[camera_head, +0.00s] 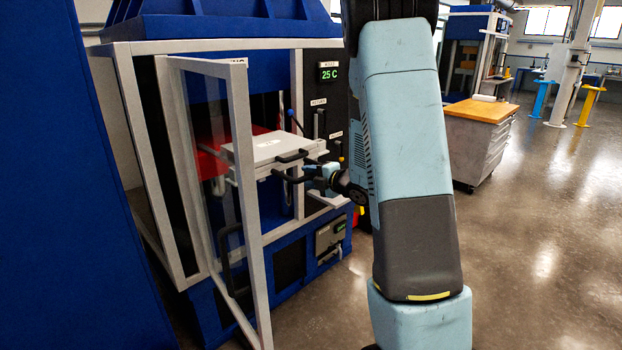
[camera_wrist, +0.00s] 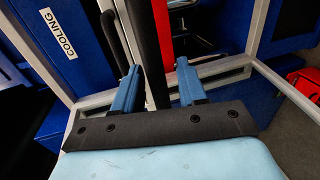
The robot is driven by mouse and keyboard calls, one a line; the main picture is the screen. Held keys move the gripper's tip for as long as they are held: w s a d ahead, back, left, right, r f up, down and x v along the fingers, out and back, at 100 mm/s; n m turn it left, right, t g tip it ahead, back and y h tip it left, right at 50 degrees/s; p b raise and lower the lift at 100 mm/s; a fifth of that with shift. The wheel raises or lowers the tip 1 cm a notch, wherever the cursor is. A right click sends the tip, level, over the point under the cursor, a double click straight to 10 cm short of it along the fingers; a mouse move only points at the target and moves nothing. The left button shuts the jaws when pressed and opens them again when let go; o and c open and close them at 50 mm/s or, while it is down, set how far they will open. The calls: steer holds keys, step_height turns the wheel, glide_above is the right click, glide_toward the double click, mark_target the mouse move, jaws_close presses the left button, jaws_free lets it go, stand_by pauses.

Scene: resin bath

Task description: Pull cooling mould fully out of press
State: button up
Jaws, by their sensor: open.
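The cooling mould (camera_head: 268,147), a flat light-grey block with dark handles on its front, sits in the open front of the blue press (camera_head: 200,25), partly projecting past the frame. My gripper (camera_head: 309,173) is at the mould's front right, by the lower dark handle (camera_head: 285,177). In the wrist view, my gripper (camera_wrist: 157,70) is open, with blue fingers apart on either side of a dark bar (camera_wrist: 150,50), apparently that handle. Whether either finger touches the bar cannot be told. The mould's rear is hidden inside the press.
The press's framed clear door (camera_head: 247,190) stands open at the left front. A "COOLING" label (camera_wrist: 58,33) shows in the wrist view. The panel display (camera_head: 329,73) reads 25 C. A wood-topped cabinet (camera_head: 480,110) stands at the right, with open floor (camera_head: 540,250) before it.

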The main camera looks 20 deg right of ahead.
steer(key=v, duration=1.3)
steer(key=shift+s, duration=0.35)
steer(key=shift+d, duration=0.15)
steer(key=s+r+m+g+h, duration=0.3)
steer(key=s+r+m+h, duration=0.2)
steer(key=r+m+h, duration=0.7)
steer(key=s+a+m+g+y, duration=0.2)
steer(key=s+a+m, duration=0.3)
steer(key=s, duration=0.5)
steer(key=s+a+m+g+y, duration=0.3)
steer(key=s+a+m, duration=0.2)
steer(key=s+a, duration=0.3)
steer(key=shift+s+r+m+g+y, duration=0.2)
steer(key=shift+s+m+g+y, duration=0.15)
steer(key=shift+s, duration=0.75)
steer(key=shift+d, duration=0.1)
